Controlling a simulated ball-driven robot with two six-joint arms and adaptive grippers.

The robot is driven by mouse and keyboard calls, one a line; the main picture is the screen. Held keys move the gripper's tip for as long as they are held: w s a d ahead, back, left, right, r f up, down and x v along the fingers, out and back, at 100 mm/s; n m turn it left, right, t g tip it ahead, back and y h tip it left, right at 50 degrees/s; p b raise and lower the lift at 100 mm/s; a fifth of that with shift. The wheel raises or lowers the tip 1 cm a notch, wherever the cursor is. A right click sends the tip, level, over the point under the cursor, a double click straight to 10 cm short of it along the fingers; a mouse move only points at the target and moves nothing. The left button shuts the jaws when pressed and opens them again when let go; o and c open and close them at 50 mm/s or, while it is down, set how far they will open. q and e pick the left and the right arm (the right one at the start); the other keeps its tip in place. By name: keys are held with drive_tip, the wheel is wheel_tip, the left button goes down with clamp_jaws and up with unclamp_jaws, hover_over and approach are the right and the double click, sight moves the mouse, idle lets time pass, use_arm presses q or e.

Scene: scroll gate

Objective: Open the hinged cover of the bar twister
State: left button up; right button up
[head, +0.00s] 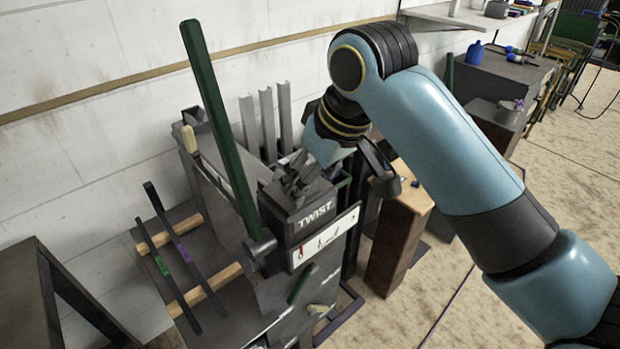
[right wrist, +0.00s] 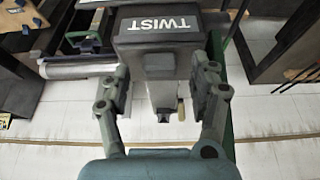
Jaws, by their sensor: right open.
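The bar twister is a dark grey machine with a box-like housing (head: 318,215) marked TWIST, which I take to be its hinged cover; it appears shut. The housing also shows in the right wrist view (right wrist: 150,40), with a narrower block below it. A long green lever (head: 218,115) leans up from the machine's left side. My right gripper (head: 303,178) is at the top of the housing. In the right wrist view my right gripper (right wrist: 160,85) is open, its fingers on either side of the narrower block; I cannot tell whether they touch it. My left gripper is out of view.
A rack with wooden rails (head: 185,288) holds two dark bars at the left. Upright grey channels (head: 266,125) stand behind the machine by the wall. A wooden-topped block (head: 398,235) stands close at the right. Open floor (head: 425,285) lies further right.

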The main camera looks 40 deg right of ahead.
drive_tip(key=shift+x, duration=0.9)
clamp_jaws()
